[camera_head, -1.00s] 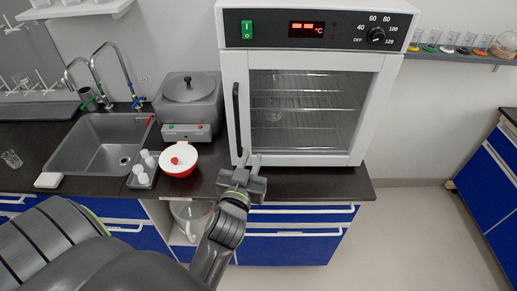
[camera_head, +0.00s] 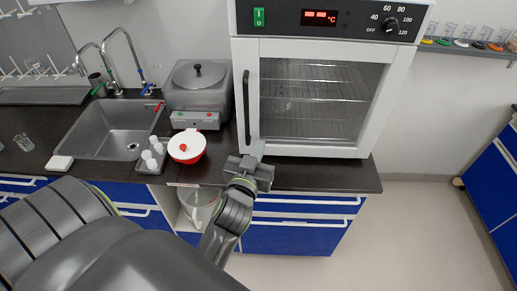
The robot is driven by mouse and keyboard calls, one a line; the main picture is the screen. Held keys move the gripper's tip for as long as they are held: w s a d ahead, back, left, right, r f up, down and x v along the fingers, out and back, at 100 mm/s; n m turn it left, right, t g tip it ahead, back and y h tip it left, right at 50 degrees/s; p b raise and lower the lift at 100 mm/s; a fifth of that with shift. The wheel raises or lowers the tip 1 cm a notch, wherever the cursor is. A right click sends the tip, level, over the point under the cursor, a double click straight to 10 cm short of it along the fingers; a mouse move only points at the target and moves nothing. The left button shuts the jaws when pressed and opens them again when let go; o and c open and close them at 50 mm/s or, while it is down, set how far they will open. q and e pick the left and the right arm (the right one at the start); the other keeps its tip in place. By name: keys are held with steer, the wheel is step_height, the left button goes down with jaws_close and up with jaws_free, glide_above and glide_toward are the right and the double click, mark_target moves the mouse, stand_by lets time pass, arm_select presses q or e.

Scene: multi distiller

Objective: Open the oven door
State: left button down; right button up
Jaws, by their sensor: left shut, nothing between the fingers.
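The white oven (camera_head: 254,101) stands on the dark counter. Its glass door (camera_head: 310,100) looks closed. A black vertical handle (camera_head: 246,107) runs along the left side of the door. My left gripper (camera_head: 256,152) is just below and a little right of the handle's lower end, in front of the door's lower left corner. It is shut and holds nothing. I cannot tell whether its fingertips touch the door. My right gripper is not in view.
A red and white lidded pot (camera_head: 187,147), a grey rack with white vials (camera_head: 152,155) and a grey heating bath (camera_head: 198,90) stand left of the oven. A sink (camera_head: 113,130) is further left. Open floor (camera_head: 400,235) lies to the right.

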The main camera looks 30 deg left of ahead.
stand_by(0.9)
arm_select(q)
steer(key=c, duration=1.8)
jaws_free()
steer(key=shift+o, duration=0.2)
